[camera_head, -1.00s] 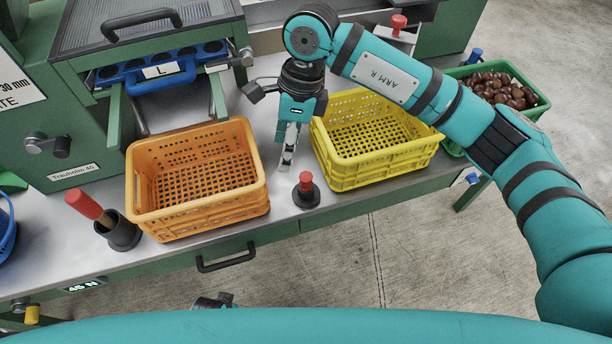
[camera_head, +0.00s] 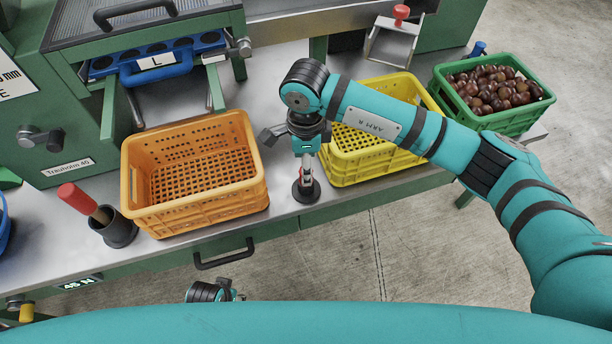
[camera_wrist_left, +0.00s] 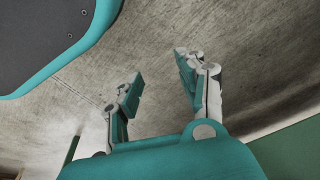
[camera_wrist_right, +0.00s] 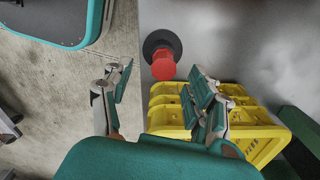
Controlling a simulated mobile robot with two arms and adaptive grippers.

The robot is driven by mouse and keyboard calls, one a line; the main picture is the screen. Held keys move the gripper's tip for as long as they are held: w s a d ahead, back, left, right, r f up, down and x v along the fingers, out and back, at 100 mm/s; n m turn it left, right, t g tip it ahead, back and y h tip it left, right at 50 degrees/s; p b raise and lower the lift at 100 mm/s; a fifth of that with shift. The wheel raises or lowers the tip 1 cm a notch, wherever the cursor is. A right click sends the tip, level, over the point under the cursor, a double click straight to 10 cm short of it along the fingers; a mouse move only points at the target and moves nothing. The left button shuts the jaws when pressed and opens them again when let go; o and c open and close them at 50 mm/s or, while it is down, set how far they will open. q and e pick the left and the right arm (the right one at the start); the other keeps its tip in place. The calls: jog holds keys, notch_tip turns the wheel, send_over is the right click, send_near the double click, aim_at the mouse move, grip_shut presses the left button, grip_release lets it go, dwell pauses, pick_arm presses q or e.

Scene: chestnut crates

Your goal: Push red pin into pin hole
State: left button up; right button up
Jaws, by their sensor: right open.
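The small red pin (camera_wrist_right: 163,68) stands in a round black base (camera_wrist_right: 158,40) on the metal bench; in the head view the base (camera_head: 306,194) is between the orange and yellow crates, and my right gripper largely hides the pin. My right gripper (camera_wrist_right: 160,78) is open and empty; in the head view (camera_head: 306,180) it points down over the base. In the right wrist view the pin is between and just beyond its fingertips. My left gripper (camera_wrist_left: 160,78) is open and empty over the floor. I see no separate empty pin hole.
An orange crate (camera_head: 240,201) stands left of the base, a yellow crate (camera_head: 375,169) right. A green crate (camera_head: 500,120) holds chestnuts. A red-handled tool (camera_head: 82,203) stands in a black cup (camera_head: 119,231). A red knob (camera_head: 401,12) tops a metal frame at the back.

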jog(key=f, duration=0.4)
jog(key=shift+w, duration=0.25)
jog(key=shift+f, duration=0.45)
jog(key=c, duration=0.4)
pick_arm(q)
jog(key=shift+w+r, duration=0.3)
jog(key=shift+r, duration=0.3)
pick_arm(e)
grip_shut()
